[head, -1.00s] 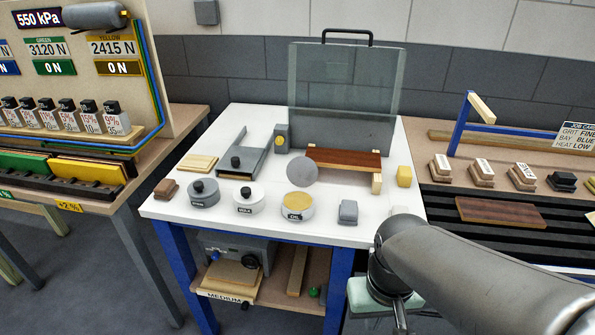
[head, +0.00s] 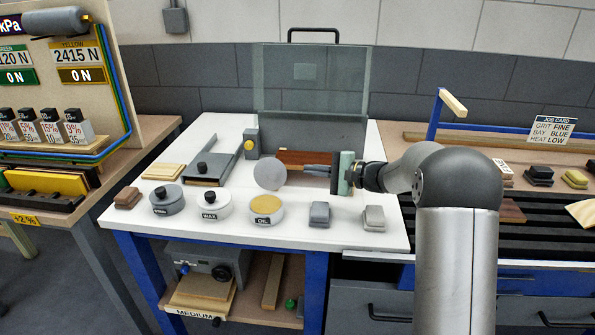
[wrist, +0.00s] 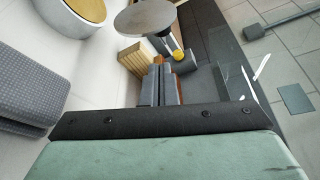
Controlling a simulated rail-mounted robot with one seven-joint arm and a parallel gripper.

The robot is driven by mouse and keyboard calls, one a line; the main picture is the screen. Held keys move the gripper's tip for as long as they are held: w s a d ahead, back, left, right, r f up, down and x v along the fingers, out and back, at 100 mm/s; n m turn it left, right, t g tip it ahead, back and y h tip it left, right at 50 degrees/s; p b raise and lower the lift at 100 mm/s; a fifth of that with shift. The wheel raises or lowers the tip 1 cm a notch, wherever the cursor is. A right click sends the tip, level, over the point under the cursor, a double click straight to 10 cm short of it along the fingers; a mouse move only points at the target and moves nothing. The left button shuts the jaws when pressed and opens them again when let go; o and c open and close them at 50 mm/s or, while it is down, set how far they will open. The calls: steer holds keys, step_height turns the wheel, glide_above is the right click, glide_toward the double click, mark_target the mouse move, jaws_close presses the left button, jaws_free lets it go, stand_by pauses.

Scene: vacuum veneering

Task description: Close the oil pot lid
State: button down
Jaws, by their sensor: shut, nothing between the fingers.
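The oil pot (head: 266,211), a white round pot labelled OIL with amber contents, stands open near the front of the white table. Its round grey lid (head: 269,174) stands tipped up behind the pot's rim. My gripper (head: 304,169) is at the right of the lid, above the table, with its shut fingers pointing left towards it and nothing between them. In the wrist view the pot (wrist: 88,12) is at top left and the lid (wrist: 145,17) is at top middle, beyond my fingertips (wrist: 161,70). I cannot tell if the fingertips touch the lid.
The wax pot (head: 210,206) and a dark grey pot (head: 167,200) stand left of the oil pot, lids on. Two grey blocks (head: 319,214) (head: 373,218) are to its right. A reddish wooden board (head: 290,157) and an upright glass panel (head: 312,80) are behind my gripper.

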mark_target(271, 173)
steer(key=p+x, duration=0.1)
steer(key=x, duration=0.8)
steer(key=shift+a, duration=0.35)
